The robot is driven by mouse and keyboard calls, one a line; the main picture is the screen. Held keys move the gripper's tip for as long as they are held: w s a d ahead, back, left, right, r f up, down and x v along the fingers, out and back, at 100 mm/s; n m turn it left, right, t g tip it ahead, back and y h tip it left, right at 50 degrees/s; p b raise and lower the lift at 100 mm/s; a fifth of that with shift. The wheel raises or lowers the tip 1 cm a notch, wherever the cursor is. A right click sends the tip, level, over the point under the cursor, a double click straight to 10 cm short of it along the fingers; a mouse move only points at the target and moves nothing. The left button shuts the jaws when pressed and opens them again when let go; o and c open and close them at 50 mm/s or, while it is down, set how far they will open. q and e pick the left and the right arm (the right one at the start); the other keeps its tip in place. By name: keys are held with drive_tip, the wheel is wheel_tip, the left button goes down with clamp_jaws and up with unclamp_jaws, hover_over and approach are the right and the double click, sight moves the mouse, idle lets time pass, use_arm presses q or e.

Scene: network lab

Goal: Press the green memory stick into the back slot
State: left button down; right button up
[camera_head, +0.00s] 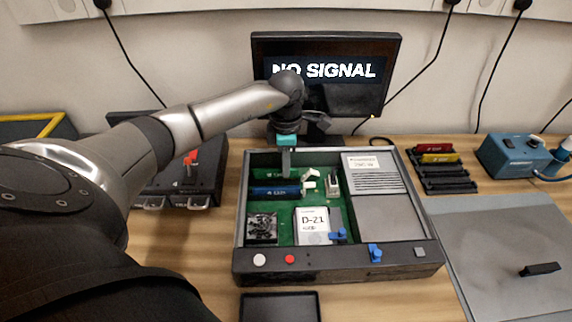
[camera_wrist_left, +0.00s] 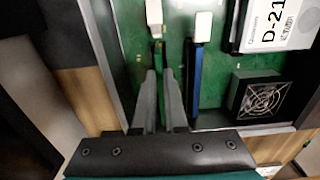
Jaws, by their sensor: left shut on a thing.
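The open dark case (camera_head: 240,228) holds a green circuit board (camera_head: 287,222). The green memory stick (camera_head: 262,174) is at the back of the board, behind the blue memory stick (camera_head: 275,191). My left gripper (camera_head: 286,170) points down over the green stick and is shut on it. In the left wrist view, the fingers (camera_wrist_left: 160,82) close around the green stick (camera_wrist_left: 158,54), and the blue stick (camera_wrist_left: 196,78) stands beside it. A white latch (camera_wrist_left: 154,14) is at the green stick's end. How deep the stick sits in the slot cannot be told. My right gripper is out of view.
A monitor (camera_head: 346,98) reading NO SIGNAL stands behind the case. At right are a rack (camera_head: 447,184) with red and yellow sticks and a blue box (camera_head: 510,155).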

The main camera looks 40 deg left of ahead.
use_arm(q)
drive_tip(key=shift+f+b, duration=0.4)
drive_tip(key=shift+f, duration=0.15)
idle(0.5)
drive_tip(key=c, duration=0.6)
unclamp_jaws()
drive_tip(key=shift+c, duration=0.2)
drive_tip(key=shift+r, duration=0.2)
drive_tip(key=shift+r+p, duration=3.2)
drive_tip(key=shift+r, duration=0.7)
